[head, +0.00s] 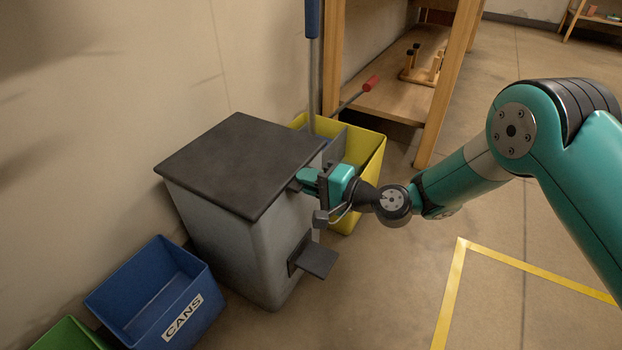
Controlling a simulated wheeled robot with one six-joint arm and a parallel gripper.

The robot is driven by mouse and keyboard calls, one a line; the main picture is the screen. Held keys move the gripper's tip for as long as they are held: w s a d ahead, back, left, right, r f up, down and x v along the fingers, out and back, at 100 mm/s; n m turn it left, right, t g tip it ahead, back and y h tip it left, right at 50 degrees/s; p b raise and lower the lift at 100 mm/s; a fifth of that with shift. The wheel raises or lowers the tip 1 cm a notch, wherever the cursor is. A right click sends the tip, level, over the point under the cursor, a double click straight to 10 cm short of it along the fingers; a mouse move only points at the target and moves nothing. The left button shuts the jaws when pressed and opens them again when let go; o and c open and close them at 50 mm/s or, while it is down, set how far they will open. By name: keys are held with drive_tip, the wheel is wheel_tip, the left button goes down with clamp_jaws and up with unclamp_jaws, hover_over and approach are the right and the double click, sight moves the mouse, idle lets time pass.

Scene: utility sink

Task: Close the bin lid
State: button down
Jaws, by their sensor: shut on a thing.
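The grey bin (240,245) stands against the wall, left of centre in the head view. Its dark lid (240,160) lies flat, or very nearly flat, over the top; no gap shows under the edges that I can see. My gripper (299,182) is at the lid's right front edge and is shut on it. The gripper body hides the part of the edge between the fingers. A dark pedal (318,262) sticks out low on the bin's front.
A yellow bin (372,160) with tools in it stands close behind my gripper. A blue CANS box (150,290) and a green box (68,335) are left of the bin. A wooden shelf (400,75) is behind. The floor at right is clear, with yellow tape (450,290).

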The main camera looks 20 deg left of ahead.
drive_tip(key=shift+f, duration=0.45)
drive_tip(key=c, duration=1.2)
unclamp_jaws()
drive_tip(key=shift+s+f, duration=0.1)
drive_tip(key=shift+r, duration=0.2)
drive_tip(key=shift+d, duration=0.1)
drive_tip(key=b+v, duration=0.3)
drive_tip(key=v, duration=1.4)
